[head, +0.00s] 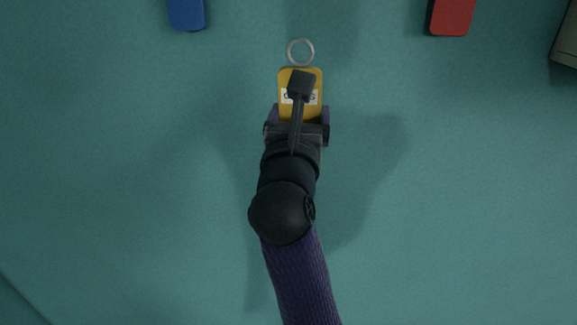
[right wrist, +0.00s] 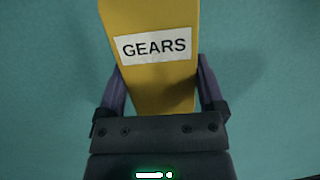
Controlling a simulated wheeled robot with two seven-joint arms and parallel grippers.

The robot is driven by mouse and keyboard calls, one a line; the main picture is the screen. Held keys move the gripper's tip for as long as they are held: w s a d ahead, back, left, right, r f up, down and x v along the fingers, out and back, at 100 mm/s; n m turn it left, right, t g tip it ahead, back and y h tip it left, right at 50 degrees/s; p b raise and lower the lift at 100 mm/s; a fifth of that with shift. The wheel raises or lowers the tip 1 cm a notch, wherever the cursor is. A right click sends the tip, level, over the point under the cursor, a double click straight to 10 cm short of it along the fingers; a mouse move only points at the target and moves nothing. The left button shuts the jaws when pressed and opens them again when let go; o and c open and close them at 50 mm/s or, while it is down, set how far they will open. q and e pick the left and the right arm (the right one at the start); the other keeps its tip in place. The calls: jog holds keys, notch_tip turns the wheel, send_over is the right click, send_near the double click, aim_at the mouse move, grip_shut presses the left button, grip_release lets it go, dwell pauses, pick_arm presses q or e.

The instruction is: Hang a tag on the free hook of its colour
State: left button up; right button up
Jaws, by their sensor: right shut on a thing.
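A yellow tag (head: 313,79) with a metal ring (head: 300,52) at its far end is in the middle of the head view. My right gripper (head: 299,112) is shut on this tag, with a finger on each side. In the right wrist view the yellow tag (right wrist: 155,85) shows a white label reading GEARS between the fingers of my right gripper (right wrist: 157,85). The wrist partly covers the label in the head view. No hook is in view. My left gripper is not in view.
A blue object (head: 186,13) and a red object (head: 452,15) are cut off by the top edge of the head view. A grey-green object (head: 567,40) is at the right edge. The teal surface (head: 120,170) around the arm is clear.

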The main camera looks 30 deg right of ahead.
notch_tip(320, 180, up, 17)
jog(key=d+m+g+h+p, duration=0.2)
jog(key=g+h+p, duration=0.1)
jog(key=p, duration=0.5)
pick_arm(q)
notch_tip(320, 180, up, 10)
jog(key=b, duration=0.1)
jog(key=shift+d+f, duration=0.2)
pick_arm(e)
jog(key=w+d+f, duration=0.1)
jog(key=w+d, duration=0.4)
jog(key=w, duration=0.3)
jog(key=shift+d+f, duration=0.2)
jog(key=shift+f, duration=0.05)
